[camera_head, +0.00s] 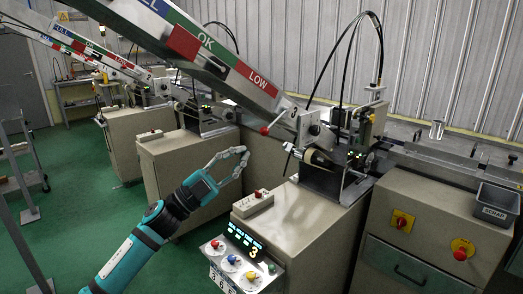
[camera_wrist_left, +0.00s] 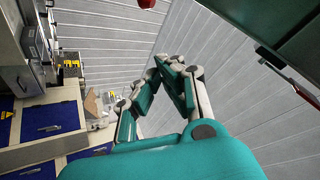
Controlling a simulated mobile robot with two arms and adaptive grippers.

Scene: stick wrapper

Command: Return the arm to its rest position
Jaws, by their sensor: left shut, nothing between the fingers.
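My left arm (camera_head: 150,232) comes in from the lower left in the head view, teal and black. Its gripper (camera_head: 245,155) is up in the air in front of the machine cabinets, to the left of the small white box with a red button. In the left wrist view the gripper (camera_wrist_left: 171,62) shows with its fingertips together and nothing between them. My right gripper is in neither view.
A control panel (camera_head: 240,262) with coloured knobs stands at the front. A white box (camera_head: 253,203) sits on the cabinet. A sloped OK/LOW chute (camera_head: 235,67) hangs above. A grey scrap bin (camera_head: 496,204) is at right. Green floor (camera_head: 85,200) is open at left.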

